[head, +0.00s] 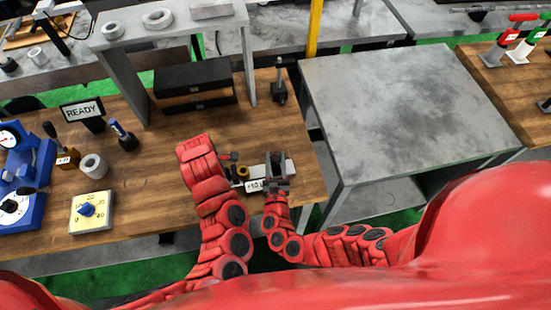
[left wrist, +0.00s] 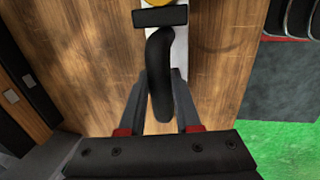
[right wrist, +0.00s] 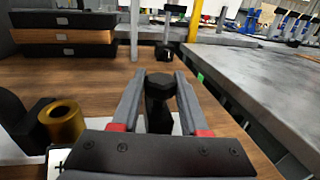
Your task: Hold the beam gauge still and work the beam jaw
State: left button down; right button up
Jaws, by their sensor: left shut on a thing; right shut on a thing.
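The beam gauge lies on the wooden bench, a pale metal beam (head: 291,168) with a white label (head: 254,186) and a brass knob (head: 243,172). My left gripper (left wrist: 159,85) is shut on the gauge's black curved handle (left wrist: 160,60); in the head view my left arm partly covers that end. My right gripper (right wrist: 160,78) is shut on a black jaw piece with a faceted top (right wrist: 158,92), at the beam's right part. The brass knob also shows at left in the right wrist view (right wrist: 62,121). The jaw's contact faces are hidden.
A black drawer box (head: 195,85) and a dark stand (head: 279,88) are behind. At left are a READY sign (head: 82,112), a ring (head: 93,167), a yellow dial box (head: 92,212) and a blue gauge stand (head: 28,180). A grey table (head: 405,100) stands across a gap.

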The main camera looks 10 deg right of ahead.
send_over(251, 175)
jog(key=shift+a, duration=0.15)
jog(key=shift+o, duration=0.2)
jog(key=shift+a, duration=0.1)
jog(key=shift+o, duration=0.2)
jog(key=o, duration=0.9)
jog(key=shift+d, duration=0.25)
jog(key=s, duration=0.4)
jog(key=s+a, duration=0.1)
jog(key=s, duration=0.2)
jog(key=s+a, duration=0.1)
jog(key=s, duration=0.3)
jog(key=shift+s+a, duration=0.15)
jog(key=shift+s, duration=0.15)
